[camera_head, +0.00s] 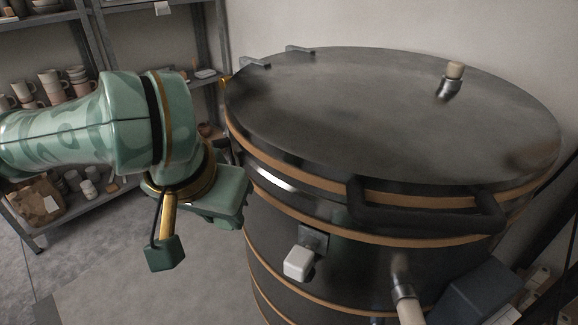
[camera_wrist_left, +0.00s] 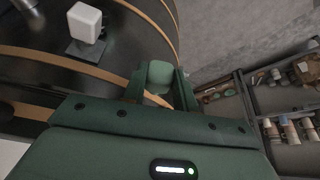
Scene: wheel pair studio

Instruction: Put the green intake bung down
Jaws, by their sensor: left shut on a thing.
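My left gripper (camera_head: 222,200) hangs in front of the left side of a dark round kiln (camera_head: 300,110). In the left wrist view the gripper (camera_wrist_left: 160,84) is shut on the green intake bung (camera_wrist_left: 159,74), a small pale green piece held between the two dark green fingers. The bung is in the air beside the kiln's curved wall; I cannot tell the exact gap. In the head view I cannot make out the bung, as the gripper hides it. My right gripper is in neither view.
The kiln has a dark handle (camera_head: 425,212), a white block (camera_head: 299,262) on its side, a cream plug (camera_head: 455,70) on its lid and another (camera_head: 408,308) low on its wall. Shelves (camera_head: 85,205) with mugs and a paper bag stand at left.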

